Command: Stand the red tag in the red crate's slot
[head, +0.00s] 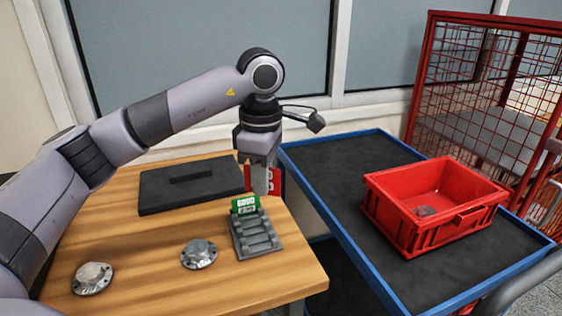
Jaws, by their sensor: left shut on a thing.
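My left gripper (261,183) is shut on the red tag (277,182), beyond the grey rack near the table's right edge. The tag shows white lettering, and the gripper's fingers hide its middle. My right gripper is not in view.
A grey slotted rack (256,238) on the wooden table (140,255) holds a green tag (245,205) at its far end. Two metal flanged parts (199,254) (92,278) and a black lidded case (165,198) lie there. The trolley deck (335,165) is clear left of the crate. A red mesh cage (470,75) stands behind.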

